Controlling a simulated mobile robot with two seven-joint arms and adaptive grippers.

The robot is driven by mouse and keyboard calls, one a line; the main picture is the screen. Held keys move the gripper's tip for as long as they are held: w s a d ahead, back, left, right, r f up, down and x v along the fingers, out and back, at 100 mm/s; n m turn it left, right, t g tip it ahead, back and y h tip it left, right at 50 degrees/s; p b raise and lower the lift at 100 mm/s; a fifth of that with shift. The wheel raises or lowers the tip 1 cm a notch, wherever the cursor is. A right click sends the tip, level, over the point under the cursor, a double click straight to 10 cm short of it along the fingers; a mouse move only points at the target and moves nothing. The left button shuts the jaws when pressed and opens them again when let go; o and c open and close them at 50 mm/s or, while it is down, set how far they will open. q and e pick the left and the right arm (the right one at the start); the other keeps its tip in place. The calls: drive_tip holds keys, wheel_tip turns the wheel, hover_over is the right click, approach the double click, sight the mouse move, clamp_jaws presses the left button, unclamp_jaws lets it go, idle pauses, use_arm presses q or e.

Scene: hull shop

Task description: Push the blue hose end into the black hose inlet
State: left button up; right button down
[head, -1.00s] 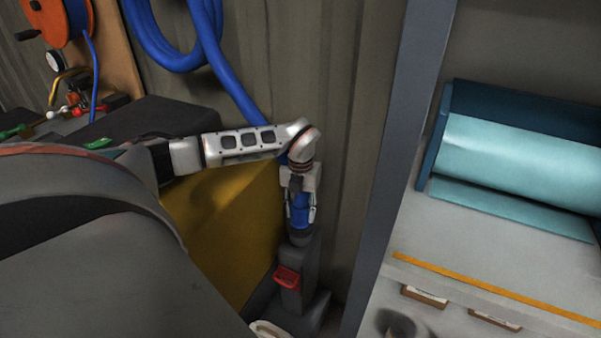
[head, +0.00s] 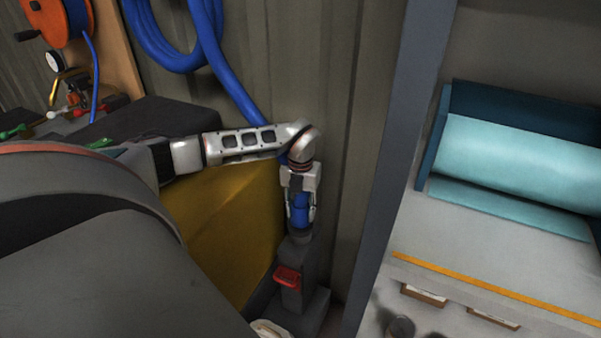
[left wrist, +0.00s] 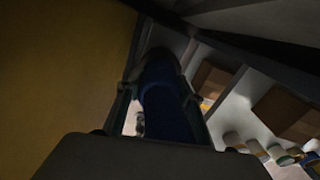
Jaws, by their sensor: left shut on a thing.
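My left gripper (head: 300,208) is shut on the blue hose end (head: 301,216) and points downward. In the left wrist view the blue hose end (left wrist: 166,108) lies between the two fingers, with a dark part at its far end. In the head view the black hose inlet (head: 299,237) is at the top of a dark grey post, directly below the gripper. The hose end's lower tip meets or overlaps the inlet; I cannot tell how deep it sits. My right gripper is not in view.
A yellow-brown box (head: 235,235) stands close left of the post. A red lever (head: 287,277) sticks out of the post's front. Blue hose coils (head: 165,45) hang on the corrugated wall behind. A grey upright (head: 403,130) and a shelf with a teal roll (head: 520,160) are at the right.

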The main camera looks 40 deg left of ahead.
sight(301, 203)
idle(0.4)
use_arm(q)
drive_tip(key=shift+f, duration=0.65)
idle(0.7)
drive_tip(key=o, duration=1.1)
wheel_tip(301, 203, up, 12)
drive_tip(key=shift+r, duration=0.1)
